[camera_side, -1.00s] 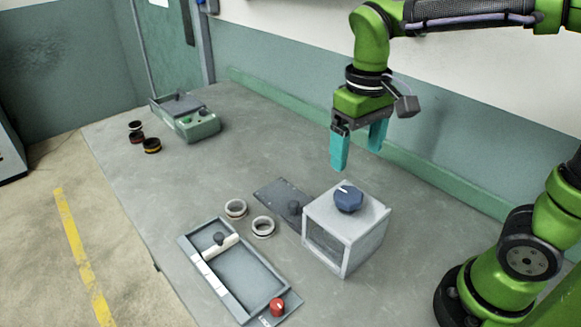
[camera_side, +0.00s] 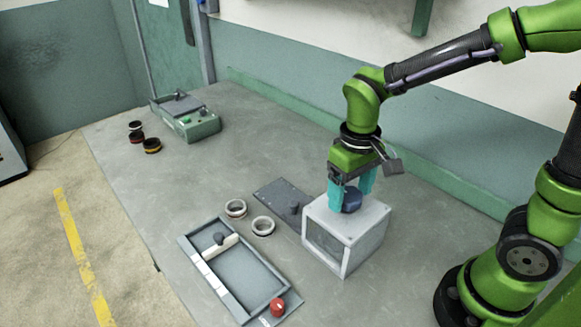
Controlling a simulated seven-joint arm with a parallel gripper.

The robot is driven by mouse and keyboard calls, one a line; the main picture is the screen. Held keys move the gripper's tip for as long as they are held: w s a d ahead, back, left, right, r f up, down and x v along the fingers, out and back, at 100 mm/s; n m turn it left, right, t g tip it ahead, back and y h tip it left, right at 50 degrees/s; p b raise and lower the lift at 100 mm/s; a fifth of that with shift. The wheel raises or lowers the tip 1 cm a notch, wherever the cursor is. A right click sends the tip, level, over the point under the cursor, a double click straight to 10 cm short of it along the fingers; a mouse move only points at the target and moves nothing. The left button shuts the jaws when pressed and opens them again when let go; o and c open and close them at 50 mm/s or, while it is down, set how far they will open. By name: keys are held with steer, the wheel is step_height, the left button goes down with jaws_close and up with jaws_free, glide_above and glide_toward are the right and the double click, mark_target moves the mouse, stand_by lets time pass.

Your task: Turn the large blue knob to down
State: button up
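The large blue knob (camera_side: 351,201) sits on top of the light grey box (camera_side: 366,221). My gripper (camera_side: 350,196) points down at the box top, with its two cyan fingers on either side of the knob. The near left finger hides part of the knob, and its white mark does not show. I cannot tell whether the fingers touch the knob or only stand around it.
Left of the box are a dark plate with a small knob (camera_side: 294,208), two pale rings (camera_side: 263,226), and a tray (camera_side: 248,277) with a red knob (camera_side: 277,307). A green device (camera_side: 190,122) and dark rings (camera_side: 151,146) stand at the back left. The table middle is clear.

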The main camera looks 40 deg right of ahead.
mark_target(351, 195)
steer(key=c, duration=0.8)
steer(key=shift+m, duration=0.3)
steer(key=o, duration=1)
steer(key=shift+o, duration=0.2)
step_height(351, 195, up, 17)
